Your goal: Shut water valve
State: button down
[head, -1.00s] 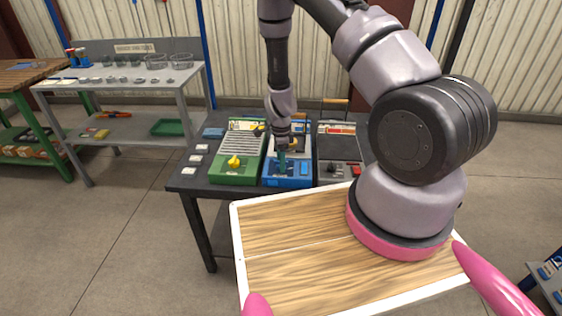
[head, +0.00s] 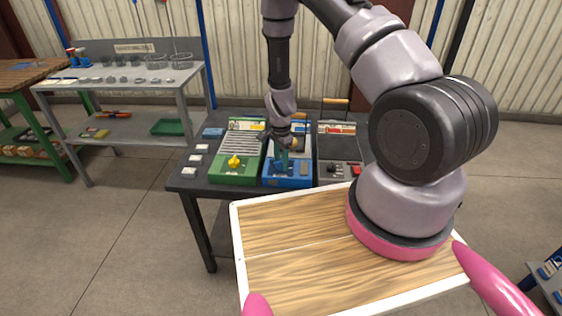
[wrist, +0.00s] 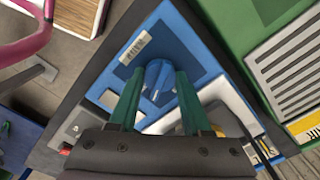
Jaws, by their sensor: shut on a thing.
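The blue water valve knob (wrist: 158,80) sits on the front of the blue panel (wrist: 182,45) in the wrist view. My gripper (wrist: 154,92) has its two green fingers on either side of the knob, shut on it. In the head view, my gripper (head: 282,162) reaches down onto the blue panel (head: 287,181) in the middle of the dark table. The knob is mostly hidden there by the fingers.
A green panel (head: 236,176) with a yellow knob (head: 234,161) stands close on the left of the blue one. A grey panel (head: 338,172) with a red part is on the right. A grey shelf bench (head: 120,79) stands at the back left.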

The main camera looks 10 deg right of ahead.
jog(key=n, duration=1.2)
jog(key=shift+n, duration=0.4)
dwell(0.3)
jog(key=shift+c, duration=1.8)
grip_release()
jog(key=shift+r, duration=0.1)
notch_tip(320, 180, up, 11)
